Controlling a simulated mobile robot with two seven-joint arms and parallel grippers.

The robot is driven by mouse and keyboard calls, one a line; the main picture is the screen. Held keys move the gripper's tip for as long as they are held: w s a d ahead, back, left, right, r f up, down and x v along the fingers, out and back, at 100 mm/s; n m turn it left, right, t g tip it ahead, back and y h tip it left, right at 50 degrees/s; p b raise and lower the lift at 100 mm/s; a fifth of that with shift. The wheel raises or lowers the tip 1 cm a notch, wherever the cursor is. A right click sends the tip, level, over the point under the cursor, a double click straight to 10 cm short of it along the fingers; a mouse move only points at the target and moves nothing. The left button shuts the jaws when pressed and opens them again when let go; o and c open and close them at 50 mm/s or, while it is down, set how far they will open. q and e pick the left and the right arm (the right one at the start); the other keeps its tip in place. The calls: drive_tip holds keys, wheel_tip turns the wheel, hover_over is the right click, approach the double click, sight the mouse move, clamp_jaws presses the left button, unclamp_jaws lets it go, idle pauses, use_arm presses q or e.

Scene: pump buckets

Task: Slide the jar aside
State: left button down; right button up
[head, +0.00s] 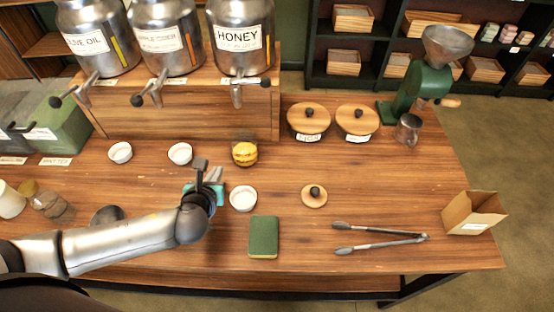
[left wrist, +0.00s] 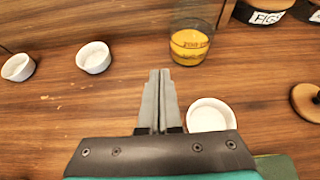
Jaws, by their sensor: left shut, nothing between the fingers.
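A clear glass jar (head: 244,153) with yellow contents stands on the table below the honey dispenser. It also shows in the left wrist view (left wrist: 189,46), just beyond my fingertips and a little right. My left gripper (head: 216,174) is shut and empty, left of and nearer than this jar, with a visible gap between them. Its closed fingers (left wrist: 160,76) show in the left wrist view. Another glass jar (head: 50,205) with brown contents appears tipped at the table's left. I cannot tell from the frames which jar is meant. My right gripper is not in view.
White bowls (head: 243,198) stand near my left gripper, one close on its right. A green book-like block (head: 263,237), a small wooden lid (head: 314,196) and tongs (head: 380,237) lie nearer and right. Steel dispensers on a wooden stand (head: 180,112) line the back.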

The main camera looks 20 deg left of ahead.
sight(246, 158)
use_arm(q)
drive_tip(key=shift+w+f+b, duration=0.25)
drive_tip(key=shift+f+b, duration=0.4)
drive_tip(key=shift+f, duration=0.1)
drive_tip(key=b+x, duration=0.5)
drive_tip(key=shift+w+a+f, duration=0.15)
drive_tip(key=shift+w+f, duration=0.05)
drive_tip(key=shift+w, duration=0.05)
drive_tip(key=shift+w+a+r, duration=0.1)
drive_tip(key=shift+w+a, duration=0.15)
drive_tip(key=shift+w, duration=0.8)
drive_tip(key=shift+w+a+r, duration=0.1)
drive_tip(key=shift+w+a, duration=0.15)
drive_tip(key=shift+w, duration=0.75)
drive_tip(key=shift+w+d+f+p, duration=0.1)
drive_tip(key=shift+w+d+p, duration=0.15)
drive_tip(key=shift+d, duration=0.8)
drive_tip(key=shift+w+d+r+p, duration=0.1)
drive_tip(key=shift+w+d+p, duration=0.15)
drive_tip(key=shift+d, duration=0.8)
drive_tip(key=shift+w+d+f+p, duration=0.1)
drive_tip(key=shift+w+d+p, duration=0.15)
drive_tip(key=shift+d, duration=0.75)
drive_tip(key=shift+w+d, duration=0.25)
drive_tip(key=shift+d, duration=0.8)
drive_tip(key=shift+w+d, duration=0.25)
drive_tip(key=shift+d, duration=0.85)
drive_tip(key=shift+w+d, duration=0.25)
drive_tip(key=shift+d, duration=0.8)
drive_tip(key=shift+a, duration=0.1)
